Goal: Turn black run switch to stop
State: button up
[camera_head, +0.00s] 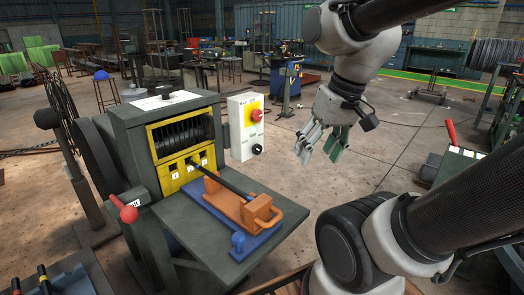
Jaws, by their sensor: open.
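The black run switch (257,149) is a small dark knob low on a pale control box (243,128). The box stands at the right side of the grey capstan machine. A red knob on a yellow base (256,115) sits above the switch on the same face. The switch's exact setting is too small to read. My gripper (322,143) is open and empty. It appears in the air to the right of the control box, pointing down, apart from it.
The machine's grey shelf (185,234) holds an orange fixture (235,205) on a blue base with a dark rod. Open concrete floor (330,185) lies right of the box.

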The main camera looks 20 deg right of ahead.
jog(key=w+a+f+m+g+y, duration=0.2)
jog(key=w+a+f+m+y, duration=0.4)
jog(key=w+a+m+y, duration=0.35)
jog(key=m+t+h, duration=0.4)
jog(key=m+t, duration=1.2)
jog(key=m, duration=0.3)
send_near(259, 150)
jog(key=w, duration=0.2)
jog(key=shift+n, duration=0.25)
jog(key=x, duration=0.7)
jog(key=shift+s+a+r, duration=0.15)
jog(key=shift+a, duration=0.1)
jog(key=shift+w+a, duration=0.15)
jog(key=shift+w, duration=0.2)
jog(key=c, duration=1)
